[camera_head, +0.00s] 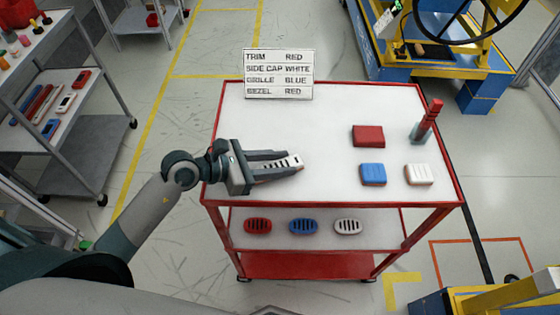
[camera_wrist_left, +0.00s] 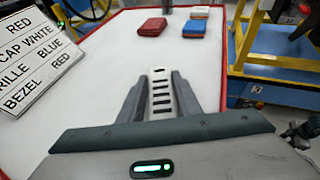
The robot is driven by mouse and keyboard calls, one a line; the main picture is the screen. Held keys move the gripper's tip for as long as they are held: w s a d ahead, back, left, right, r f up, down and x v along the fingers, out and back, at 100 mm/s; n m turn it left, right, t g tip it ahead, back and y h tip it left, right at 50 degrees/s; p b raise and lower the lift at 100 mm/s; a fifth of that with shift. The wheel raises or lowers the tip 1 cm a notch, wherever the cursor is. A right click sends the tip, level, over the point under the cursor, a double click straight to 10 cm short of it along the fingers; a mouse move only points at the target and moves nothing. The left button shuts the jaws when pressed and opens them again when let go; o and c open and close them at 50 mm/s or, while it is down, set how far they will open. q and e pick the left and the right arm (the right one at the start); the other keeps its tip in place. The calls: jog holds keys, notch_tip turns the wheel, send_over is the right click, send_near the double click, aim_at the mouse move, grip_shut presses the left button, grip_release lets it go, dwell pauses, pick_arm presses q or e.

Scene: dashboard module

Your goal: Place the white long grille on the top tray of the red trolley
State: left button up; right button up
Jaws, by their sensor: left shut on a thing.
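The white long grille (camera_head: 291,162) with dark slots is between the fingers of my left gripper (camera_head: 284,162), which is shut on it. The grille also shows in the left wrist view (camera_wrist_left: 161,92), lying lengthwise between the fingers (camera_wrist_left: 160,95). It is over the left part of the white top tray of the red trolley (camera_head: 320,190). I cannot tell whether it touches the tray. My right gripper is in neither view.
The top tray also holds a sign (camera_head: 278,74), a red block (camera_head: 368,136), a blue block (camera_head: 373,174), a white block (camera_head: 419,174) and a red-topped post (camera_head: 428,122). Red, blue (camera_head: 303,226) and white oval grilles lie on the lower shelf. The tray's front middle is clear.

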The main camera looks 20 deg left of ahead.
pick_arm(q)
jog(key=shift+f, duration=0.1)
jog(key=o, duration=1)
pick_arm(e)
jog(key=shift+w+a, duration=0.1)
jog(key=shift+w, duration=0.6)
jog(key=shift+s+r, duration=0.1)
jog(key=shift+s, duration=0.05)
pick_arm(q)
jog(key=shift+s+a, duration=0.2)
jog(key=shift+a, duration=0.1)
jog(key=b+v, duration=0.3)
jog(key=v, duration=0.7)
jog(key=shift+s+a+r, duration=0.35)
jog(key=shift+a+r, duration=0.1)
jog(key=shift+r, duration=0.1)
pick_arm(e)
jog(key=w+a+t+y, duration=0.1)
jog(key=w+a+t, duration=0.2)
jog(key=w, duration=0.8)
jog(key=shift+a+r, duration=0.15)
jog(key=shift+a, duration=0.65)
